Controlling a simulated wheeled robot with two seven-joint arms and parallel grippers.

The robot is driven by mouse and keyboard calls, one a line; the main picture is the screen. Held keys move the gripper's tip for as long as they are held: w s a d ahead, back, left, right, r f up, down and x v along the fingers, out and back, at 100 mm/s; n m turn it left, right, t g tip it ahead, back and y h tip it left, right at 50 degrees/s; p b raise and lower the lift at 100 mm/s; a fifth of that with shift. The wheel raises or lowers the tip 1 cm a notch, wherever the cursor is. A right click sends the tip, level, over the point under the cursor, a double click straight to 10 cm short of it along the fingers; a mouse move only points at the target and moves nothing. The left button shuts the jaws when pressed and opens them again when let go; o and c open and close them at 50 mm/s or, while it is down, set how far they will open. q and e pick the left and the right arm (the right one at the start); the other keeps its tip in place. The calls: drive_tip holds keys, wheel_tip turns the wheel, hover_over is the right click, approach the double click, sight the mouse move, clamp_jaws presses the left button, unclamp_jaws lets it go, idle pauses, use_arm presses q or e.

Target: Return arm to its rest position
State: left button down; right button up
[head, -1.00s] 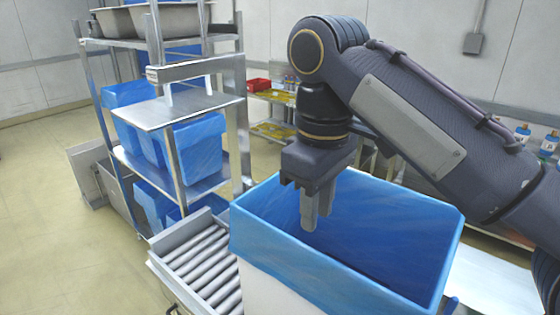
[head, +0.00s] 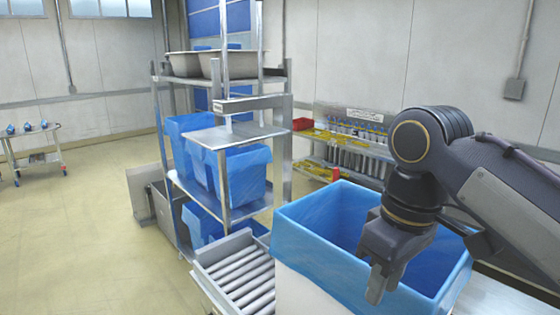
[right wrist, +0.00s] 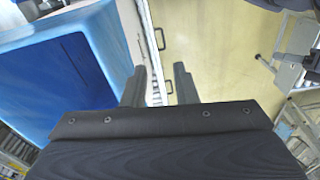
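A large box with a blue liner (head: 312,247) stands at the lower middle of the head view, its liner folded over the rim. It also shows at the left of the right wrist view (right wrist: 50,75). My right gripper (head: 378,284) points down in front of the box opening in the head view. In the right wrist view its two fingers (right wrist: 159,87) stand apart with nothing between them, and the box lies to their left. My right arm comes in from the right, bent at the elbow.
A roller conveyor (head: 245,285) lies left of the box. A metal rack (head: 228,205) with blue-lined bins stands behind it. A shelf with bottles and a red bin (head: 303,124) is at the back wall. A small cart (head: 38,158) is far left. The floor at left is clear.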

drive_tip(key=s+d+f+m+t+y, duration=0.1)
drive_tip(key=s+d+f+m+t, duration=0.1)
drive_tip(key=s+f, duration=0.4)
drive_tip(key=s+d+f+m+t+y, duration=0.2)
drive_tip(key=f+m, duration=0.5)
drive_tip(key=f, duration=0.8)
drive_tip(key=s+d+t, duration=0.1)
drive_tip(key=s+d, duration=0.1)
drive_tip(key=s, duration=0.1)
drive_tip(key=shift+s, duration=0.4)
drive_tip(key=shift+d, duration=0.15)
